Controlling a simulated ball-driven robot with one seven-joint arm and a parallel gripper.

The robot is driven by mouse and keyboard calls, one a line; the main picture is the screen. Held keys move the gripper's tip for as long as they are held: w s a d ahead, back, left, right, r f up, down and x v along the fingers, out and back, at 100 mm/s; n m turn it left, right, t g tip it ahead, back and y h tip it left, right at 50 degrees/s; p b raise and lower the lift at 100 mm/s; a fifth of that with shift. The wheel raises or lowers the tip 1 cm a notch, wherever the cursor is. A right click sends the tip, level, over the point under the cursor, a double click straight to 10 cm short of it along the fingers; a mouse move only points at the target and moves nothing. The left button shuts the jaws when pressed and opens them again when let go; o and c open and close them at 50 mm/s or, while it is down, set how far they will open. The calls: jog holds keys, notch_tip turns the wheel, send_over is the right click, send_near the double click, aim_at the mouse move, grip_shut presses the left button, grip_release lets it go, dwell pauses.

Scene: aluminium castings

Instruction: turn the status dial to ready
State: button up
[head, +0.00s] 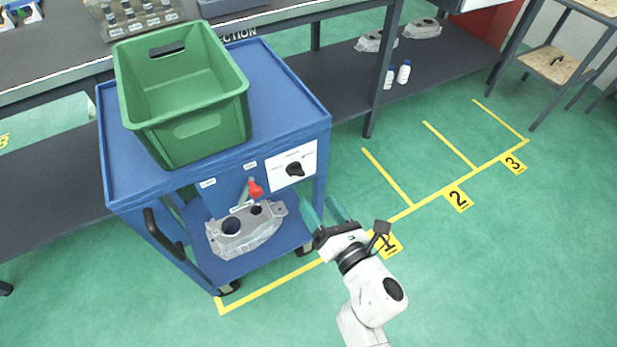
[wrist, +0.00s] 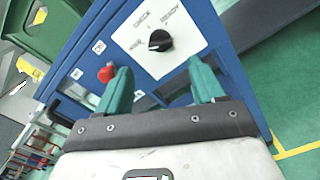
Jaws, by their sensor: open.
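The status dial is a black knob (head: 295,169) on a white panel (head: 306,157) on the front of the blue cart. In the wrist view the knob (wrist: 160,41) lies beyond the gap between my fingertips. CHECK and READY are printed around it, with READY at the upper right and a smaller label at its left. I cannot tell for sure which label its pointer faces. My gripper (head: 321,204) is open and empty, with two teal fingers. It is in front of the cart, right of and below the dial in the head view, and apart from it. The fingers also show in the wrist view (wrist: 160,68).
A red-handled lever (head: 255,188) sticks out left of the dial; its red end (wrist: 106,73) is near my left finger in the wrist view. A green crate (head: 190,135) stands on the cart (head: 285,95). A casting (head: 245,235) lies on its lower shelf.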

aim_at(299, 176)
jog(key=b+x, duration=0.1)
jog(key=x, duration=0.8)
jog(key=c, duration=1.1)
